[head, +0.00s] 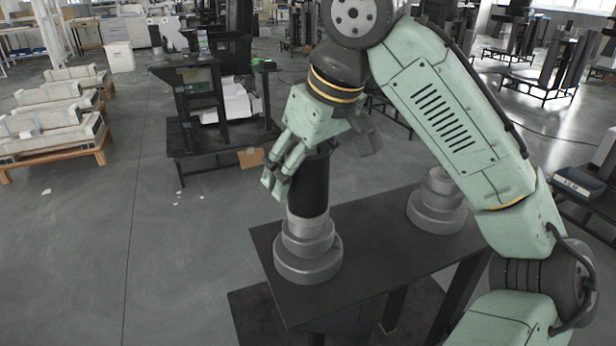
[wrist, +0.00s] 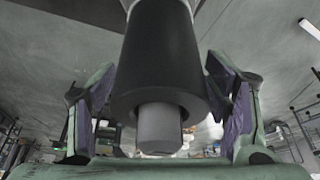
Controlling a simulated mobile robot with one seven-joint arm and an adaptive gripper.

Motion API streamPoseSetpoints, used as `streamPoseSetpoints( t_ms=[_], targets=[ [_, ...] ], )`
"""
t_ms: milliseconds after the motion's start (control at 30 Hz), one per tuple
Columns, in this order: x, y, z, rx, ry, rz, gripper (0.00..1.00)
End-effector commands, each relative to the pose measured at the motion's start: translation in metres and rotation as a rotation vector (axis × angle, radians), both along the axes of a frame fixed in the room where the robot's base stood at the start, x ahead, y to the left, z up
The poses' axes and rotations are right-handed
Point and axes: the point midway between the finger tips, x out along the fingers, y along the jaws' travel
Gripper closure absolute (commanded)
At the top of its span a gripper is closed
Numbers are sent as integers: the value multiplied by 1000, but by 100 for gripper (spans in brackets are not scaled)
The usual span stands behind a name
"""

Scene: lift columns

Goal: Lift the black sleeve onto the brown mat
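The black sleeve (head: 309,188) stands upright around a grey post on a stepped grey pedestal (head: 308,262) at the table's left end. In the wrist view the sleeve (wrist: 160,60) hangs between the two fingers, with the grey post (wrist: 160,128) showing inside its round opening. My gripper (head: 320,165) is at the sleeve, one finger on each side. Its purple pads (wrist: 236,112) are spread, with a gap visible beside the sleeve, so it looks open. I cannot clearly make out a brown mat.
The dark table (head: 362,246) also carries a second stepped grey pedestal (head: 438,208) on the right, with bare top between the two. A dark workstation (head: 215,140) with a small brown piece (head: 250,158) stands behind. Pallets (head: 58,125) lie at left.

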Motion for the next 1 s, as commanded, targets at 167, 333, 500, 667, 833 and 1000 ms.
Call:
streamPoseSetpoints(
  t_ms=[167, 333, 500, 667, 833, 1000],
  targets=[
    [0, 0, 0, 0, 0, 0, 44],
    [0, 0, 0, 0, 0, 0, 55],
    [0, 0, 0, 0, 0, 0, 66],
    [0, 0, 1, 0, 0, 0, 77],
    [0, 0, 1, 1, -1, 0, 86],
    [0, 0, 1, 1, -2, 0, 86]
  ],
)
